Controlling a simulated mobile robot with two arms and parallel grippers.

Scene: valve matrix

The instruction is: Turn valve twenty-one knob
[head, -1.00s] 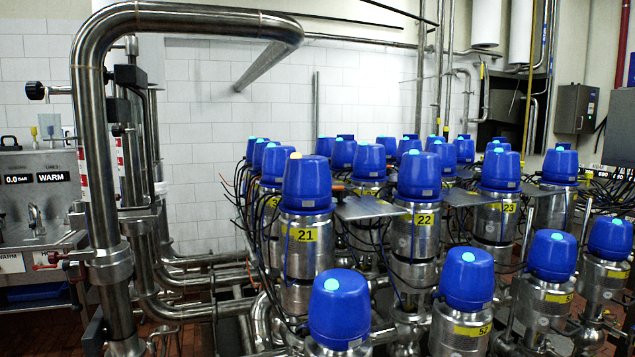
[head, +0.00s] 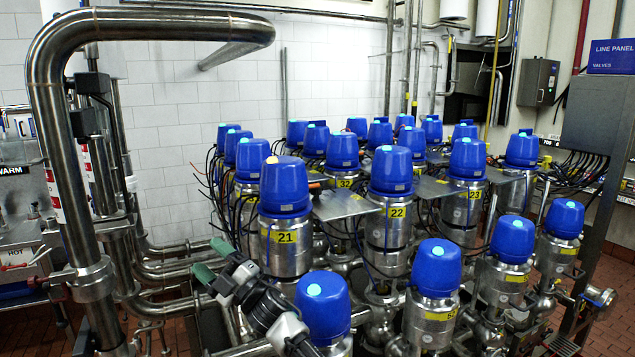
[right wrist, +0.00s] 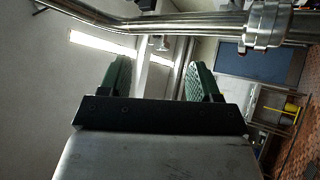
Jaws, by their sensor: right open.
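Valve 21 (head: 285,240) is a steel cylinder with a yellow "21" label and a blue domed knob (head: 284,187). Its top light is yellow-orange, while the other valves show cyan lights. My right gripper (head: 213,260) is low and to the left of valve 21 in the head view, apart from the knob. Its two green fingers are spread, with nothing between them. In the right wrist view the open gripper (right wrist: 157,75) points toward a pale wall, and no valve shows between the fingers. My left gripper is not in view.
Several blue-topped valves crowd round, including valve 22 (head: 390,195) to the right and a front valve (head: 323,308) close to my right arm. A thick bent steel pipe (head: 55,140) stands at the left. The line panel (head: 610,60) is at the right.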

